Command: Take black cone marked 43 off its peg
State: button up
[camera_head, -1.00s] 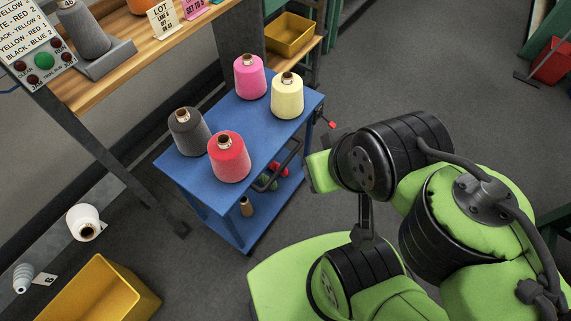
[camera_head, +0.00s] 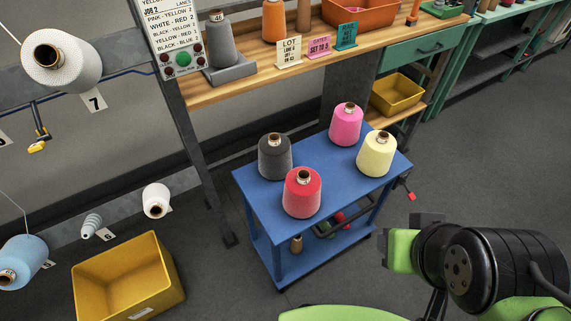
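A dark grey-black cone (camera_head: 275,157) stands upright at the left back of the blue trolley's top (camera_head: 255,185); I can read no number on it. Another dark grey cone (camera_head: 221,45) stands on a grey holder (camera_head: 228,72) on the wooden bench, with a small label at its top that looks like 46. Pegs under the cones are hidden. My arm shows at the lower right, apart from the trolley and the cones; no gripper fingertips can be made out.
The trolley also bears red (camera_head: 302,194), pink (camera_head: 346,125) and yellow (camera_head: 377,154) cones. A yellow bin (camera_head: 130,280) stands at lower left, near white cones on a rail. Another yellow bin (camera_head: 397,95) is behind the trolley. The grey floor to the right is open.

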aim_at(275, 155)
jog(key=i+u, duration=0.1)
jog(key=u, duration=0.3)
jog(key=l+u, duration=0.15)
jog(key=u, duration=0.3)
jog(key=i+l+u, duration=0.15)
jog(key=u, duration=0.25)
jog(key=l+u, duration=0.15)
jog(key=u, duration=0.3)
jog(key=l+u, duration=0.15)
jog(key=u, duration=0.25)
jog(key=l+u, duration=0.2)
jog(key=u, duration=0.25)
